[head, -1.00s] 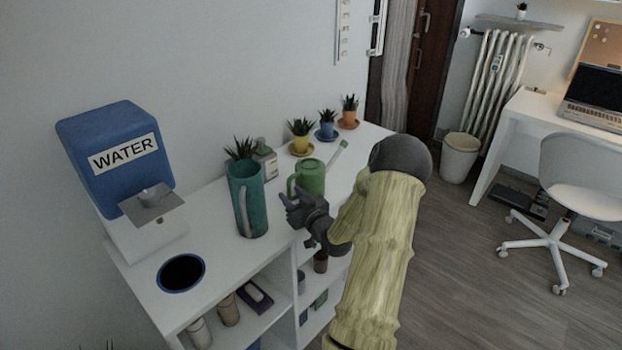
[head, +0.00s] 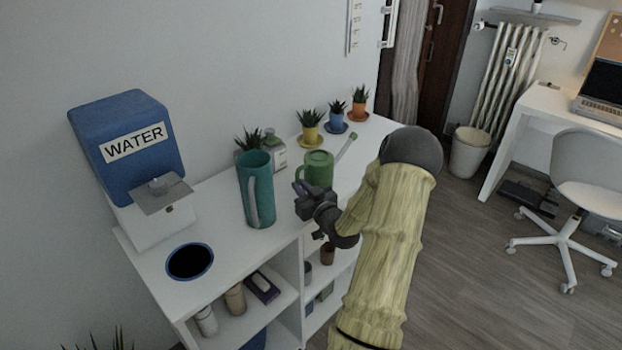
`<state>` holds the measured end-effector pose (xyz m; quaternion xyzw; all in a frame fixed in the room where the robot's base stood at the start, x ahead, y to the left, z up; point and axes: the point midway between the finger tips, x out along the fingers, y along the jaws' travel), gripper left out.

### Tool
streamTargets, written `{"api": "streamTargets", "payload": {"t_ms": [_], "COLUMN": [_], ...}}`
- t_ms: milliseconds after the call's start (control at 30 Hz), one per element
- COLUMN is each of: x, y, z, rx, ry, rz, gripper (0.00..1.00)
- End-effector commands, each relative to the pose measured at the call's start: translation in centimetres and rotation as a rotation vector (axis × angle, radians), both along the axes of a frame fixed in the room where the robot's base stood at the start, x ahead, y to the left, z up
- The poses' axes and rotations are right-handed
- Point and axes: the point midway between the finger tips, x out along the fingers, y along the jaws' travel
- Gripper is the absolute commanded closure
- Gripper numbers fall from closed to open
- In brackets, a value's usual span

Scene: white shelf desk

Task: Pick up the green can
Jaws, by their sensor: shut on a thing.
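The green can (head: 318,167), a watering can with a spout pointing up to the right, is on the white shelf desk (head: 228,240), right of a teal pitcher (head: 257,190). My gripper (head: 304,191) is at the can's near left side, where its handle is. The jaws are shut on the can, though the fingers and the arm hide the exact contact. The can looks upright. Its lower part is hidden by my gripper, so I cannot tell whether its base touches the desk top.
The teal pitcher stands close on the left. Small potted plants on saucers, including a yellow pot (head: 310,134), stand behind. A blue water dispenser (head: 127,150) and a round dark opening (head: 190,261) are at the left. Open shelves below hold small items.

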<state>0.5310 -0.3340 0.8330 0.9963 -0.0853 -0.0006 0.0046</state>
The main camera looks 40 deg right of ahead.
Motion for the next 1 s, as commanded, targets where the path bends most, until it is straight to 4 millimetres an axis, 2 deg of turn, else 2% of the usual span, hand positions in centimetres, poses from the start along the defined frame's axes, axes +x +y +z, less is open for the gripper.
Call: {"api": "streamTargets", "payload": {"t_ms": [167,600,733,1000], "x": [0.0,0.0,0.0,0.0], "y": [0.0,0.0,0.0,0.0], "z": [1.5,9.1,10.0,10.1], "rx": [-0.006,-0.005,-0.003,-0.001], "ry": [-0.003,-0.003,-0.002,-0.002], "rz": [0.001,0.0,0.0,0.0], "gripper": [1.0,1.0,1.0,1.0]}}
